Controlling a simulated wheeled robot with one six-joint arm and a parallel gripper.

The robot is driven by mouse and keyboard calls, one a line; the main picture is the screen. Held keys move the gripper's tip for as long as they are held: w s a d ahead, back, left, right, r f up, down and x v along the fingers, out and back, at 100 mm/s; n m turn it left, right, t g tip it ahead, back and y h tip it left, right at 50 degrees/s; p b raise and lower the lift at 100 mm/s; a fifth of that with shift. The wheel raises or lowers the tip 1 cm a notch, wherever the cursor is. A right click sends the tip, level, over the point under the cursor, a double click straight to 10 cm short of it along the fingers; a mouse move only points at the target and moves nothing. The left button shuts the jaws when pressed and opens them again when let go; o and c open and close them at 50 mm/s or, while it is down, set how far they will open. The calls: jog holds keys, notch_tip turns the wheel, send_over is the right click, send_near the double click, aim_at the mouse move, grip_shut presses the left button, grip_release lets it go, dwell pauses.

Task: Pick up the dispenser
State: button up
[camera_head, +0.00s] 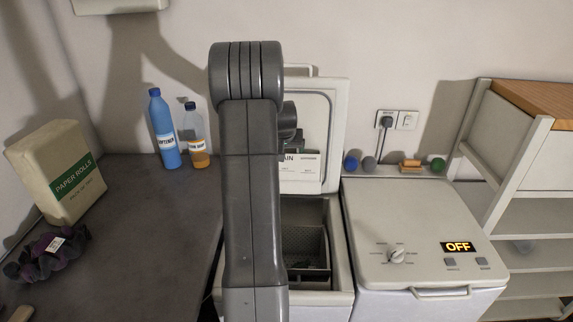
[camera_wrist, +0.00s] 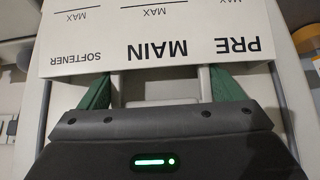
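The dispenser (camera_head: 299,173) is a white panel seen upright in front of the raised lid in the head view, partly hidden by my arm. In the wrist view the dispenser (camera_wrist: 160,45) fills the top, its printing PRE, MAIN, SOFTENER upside down. My gripper (camera_wrist: 162,85) is at its handle edge, with a green finger outside each end of a pale handle-like piece. The fingers are well apart and very close to that piece. I cannot tell whether they press on it. In the head view my arm hides most of the gripper.
The left toploader's lid (camera_head: 325,100) stands open above its dark tub (camera_head: 305,245). The right toploader (camera_head: 400,220) is closed and reads OFF. A counter (camera_head: 150,230) holds paper rolls (camera_head: 58,172), a blue bottle (camera_head: 163,130) and an orange-filled bottle (camera_head: 195,140). Shelves (camera_head: 530,205) stand right.

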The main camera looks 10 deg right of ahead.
jog(key=c, duration=0.8)
notch_tip(320, 180, up, 28)
jog(key=b, duration=0.2)
jog(key=shift+c, duration=0.2)
jog(key=s+f+t+b, duration=0.1)
jog(key=s+f+b, duration=0.1)
jog(key=f, duration=0.7)
jog(key=s+a+f+t+b, duration=0.1)
jog(key=s+f+b, duration=0.1)
jog(key=f, duration=0.7)
jog(key=shift+s+f, duration=0.35)
jog(key=shift+s, duration=0.2)
